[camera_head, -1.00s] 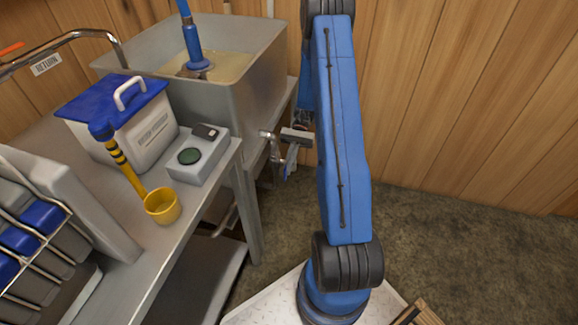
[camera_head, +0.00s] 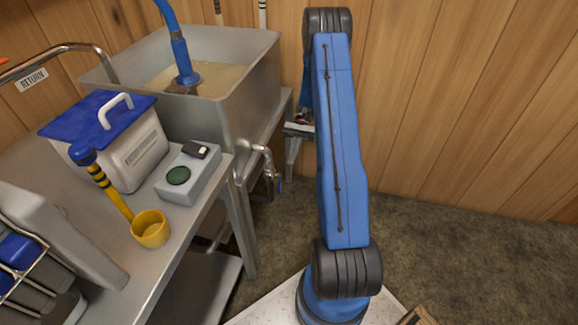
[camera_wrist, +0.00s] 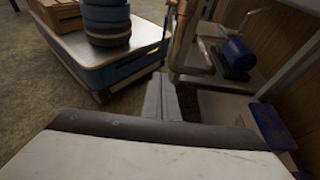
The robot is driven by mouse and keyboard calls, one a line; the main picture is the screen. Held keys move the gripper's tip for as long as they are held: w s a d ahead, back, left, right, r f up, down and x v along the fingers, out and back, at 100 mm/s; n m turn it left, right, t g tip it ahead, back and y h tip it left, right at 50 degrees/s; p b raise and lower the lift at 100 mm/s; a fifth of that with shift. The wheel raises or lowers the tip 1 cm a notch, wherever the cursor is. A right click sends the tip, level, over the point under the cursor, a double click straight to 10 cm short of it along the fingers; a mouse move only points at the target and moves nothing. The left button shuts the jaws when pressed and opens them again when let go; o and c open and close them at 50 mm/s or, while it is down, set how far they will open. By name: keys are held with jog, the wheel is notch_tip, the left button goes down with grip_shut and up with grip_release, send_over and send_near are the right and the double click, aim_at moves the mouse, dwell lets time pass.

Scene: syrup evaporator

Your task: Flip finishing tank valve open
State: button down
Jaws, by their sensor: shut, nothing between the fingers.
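The finishing tank (camera_head: 255,100) is a steel open tank at the upper left of the head view, with amber liquid in it. Its valve (camera_head: 262,150) is a metal spout at the lower right of the tank. A small blue part (camera_head: 279,186) shows at the valve's lower end; its exact angle is too small to tell. My gripper (camera_head: 297,129) is partly hidden behind my blue arm, to the upper right of the valve and apart from it. In the wrist view its fingers (camera_wrist: 161,98) are shut and empty. The valve cannot be made out in the wrist view.
A steel table (camera_head: 100,240) at left holds a white bin with a blue lid (camera_head: 125,150), a yellow ladle (camera_head: 150,228) and a grey meter (camera_head: 190,180). A wooden wall (camera_head: 460,100) stands behind. The floor (camera_head: 470,250) at right is clear.

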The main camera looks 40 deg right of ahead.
jog(key=shift+w+d, duration=0.7)
jog(key=shift+d, duration=0.15)
jog(key=shift+s, duration=0.1)
